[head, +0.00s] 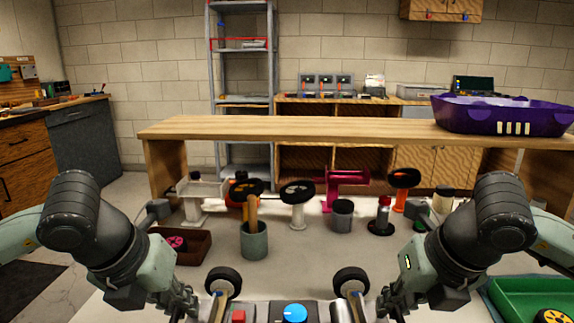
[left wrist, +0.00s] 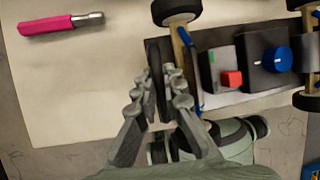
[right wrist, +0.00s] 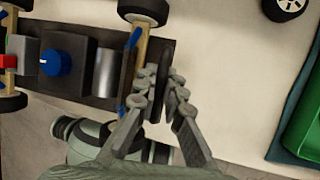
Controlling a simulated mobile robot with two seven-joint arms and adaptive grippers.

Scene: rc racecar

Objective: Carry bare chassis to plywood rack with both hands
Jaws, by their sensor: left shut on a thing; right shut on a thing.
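The bare chassis (head: 262,312) shows at the bottom centre of the head view, cut off by the lower edge. It is a dark plate with black wheels, a red block and a blue knob. My left gripper (left wrist: 163,85) is shut on the chassis plate's left end (left wrist: 220,98). My right gripper (right wrist: 162,82) is shut on its right end (right wrist: 75,82). In the head view, my left gripper (head: 190,302) and right gripper (head: 384,302) flank the chassis. A long plywood rack (head: 290,128) with a flat top and side panel stands beyond the near worktop.
A purple tray (head: 500,116) sits on the rack's right top. Cups, stands and a brown box (head: 180,246) crowd the worktop ahead. A green tray (head: 530,300) lies at right. A pink-handled tool (left wrist: 60,24) lies left of the chassis. The rack top's left and middle are clear.

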